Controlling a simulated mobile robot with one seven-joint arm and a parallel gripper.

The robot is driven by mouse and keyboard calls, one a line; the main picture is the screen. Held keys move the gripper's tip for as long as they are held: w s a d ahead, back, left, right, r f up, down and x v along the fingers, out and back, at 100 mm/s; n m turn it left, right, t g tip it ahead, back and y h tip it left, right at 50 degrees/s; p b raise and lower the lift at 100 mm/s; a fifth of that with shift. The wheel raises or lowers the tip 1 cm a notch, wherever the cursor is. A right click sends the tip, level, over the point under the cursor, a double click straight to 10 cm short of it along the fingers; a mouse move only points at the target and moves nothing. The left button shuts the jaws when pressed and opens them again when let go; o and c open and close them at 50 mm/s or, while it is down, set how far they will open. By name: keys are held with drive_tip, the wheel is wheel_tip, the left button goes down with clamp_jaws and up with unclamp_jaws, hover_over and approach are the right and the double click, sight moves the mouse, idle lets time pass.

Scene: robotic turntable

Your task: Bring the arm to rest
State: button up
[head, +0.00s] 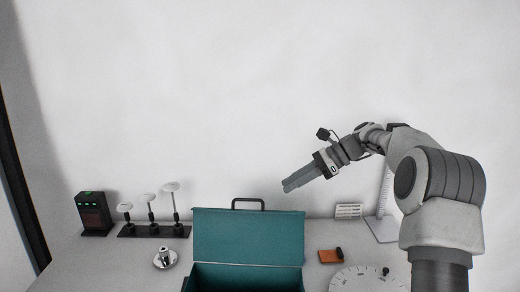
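My gripper (287,187) is at the end of my arm, which reaches in from the right side of the head view. It is raised above the table, over the right part of an open teal box (248,238). Its fingers point left and slightly down. The fingers look close together, but from this side I cannot tell whether they are open or shut. I see no object held between them. Nothing touches the gripper.
A white dial with marks (365,280) lies at the front right, with an orange block (330,256) beside it. A stand with several white discs (152,230), a black device (93,213) and a small metal piece (165,259) are at left. A white wall stands behind.

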drive_tip(key=s+a+r+n+t+h+b, duration=0.1)
drive_tip(key=s+n+h, duration=0.3)
drive_tip(key=s, duration=0.5)
drive_tip(key=s+a+r+n+t+h+b, duration=0.1)
drive_tip(key=s+r+n+h, duration=0.2)
drive_tip(key=s, duration=0.6)
drive_tip(key=s+d+f+n+t+h, duration=0.1)
drive_tip(key=s+f+n, duration=0.3)
drive_tip(key=s, duration=0.5)
drive_tip(key=s+d+f+n+t+h+b, duration=0.1)
drive_tip(key=s+d+f+n+t+h, duration=0.1)
drive_tip(key=s+n, duration=0.4)
drive_tip(key=s+d+f+h, duration=0.1)
drive_tip(key=s+d, duration=0.1)
drive_tip(key=s, duration=0.1)
drive_tip(key=shift+f+b, duration=0.3)
drive_tip(key=shift+f, duration=0.1)
drive_tip(key=shift+a, duration=0.15)
